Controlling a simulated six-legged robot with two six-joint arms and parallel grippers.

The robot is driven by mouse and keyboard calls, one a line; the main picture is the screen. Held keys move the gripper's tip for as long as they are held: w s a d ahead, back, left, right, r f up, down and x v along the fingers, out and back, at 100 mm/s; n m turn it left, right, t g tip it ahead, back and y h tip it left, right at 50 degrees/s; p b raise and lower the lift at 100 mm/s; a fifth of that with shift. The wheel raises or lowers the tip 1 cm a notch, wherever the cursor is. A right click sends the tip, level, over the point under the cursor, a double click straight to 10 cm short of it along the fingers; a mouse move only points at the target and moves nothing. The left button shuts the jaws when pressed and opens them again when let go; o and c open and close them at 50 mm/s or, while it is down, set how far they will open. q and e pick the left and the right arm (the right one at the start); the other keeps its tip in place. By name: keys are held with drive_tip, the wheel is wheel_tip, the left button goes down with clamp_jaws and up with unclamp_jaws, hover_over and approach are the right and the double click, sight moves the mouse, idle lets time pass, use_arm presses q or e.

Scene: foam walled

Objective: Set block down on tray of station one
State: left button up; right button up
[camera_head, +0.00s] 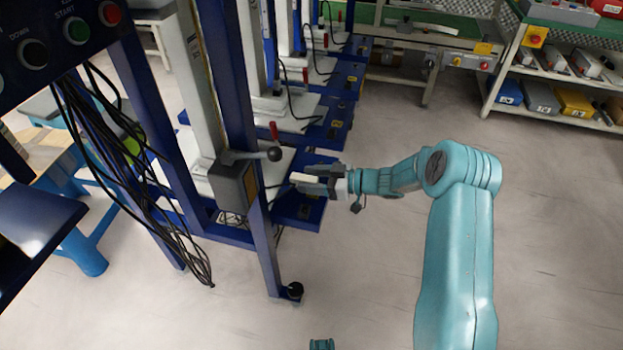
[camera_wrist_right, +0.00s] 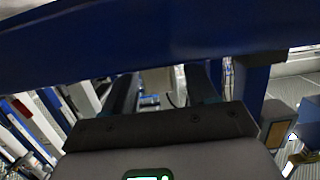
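A small pale block (camera_head: 305,178) shows between the fingers of my right gripper (camera_head: 312,180) in the head view. The gripper is shut on it, reaching left from my teal right arm, above a blue station base (camera_head: 302,210). In the right wrist view the two dark fingers of the right gripper (camera_wrist_right: 163,92) are spaced apart, with a pale patch between them; I cannot tell if it is the block. No tray of station one can be made out for sure.
A blue upright post (camera_head: 255,200) with a grey box (camera_head: 236,186) and a lever stands just left of the right gripper. Black cables (camera_head: 140,190) hang further left. More blue stations stand behind. A shelf with bins (camera_head: 560,100) is at the back right. The floor at right is clear.

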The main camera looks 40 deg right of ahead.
drive_tip(key=shift+r, duration=0.35)
drive_tip(key=p+v, duration=0.3)
drive_tip(key=v, duration=0.9)
drive_tip(key=shift+f+p, duration=0.25)
drive_tip(key=shift+p, duration=0.1)
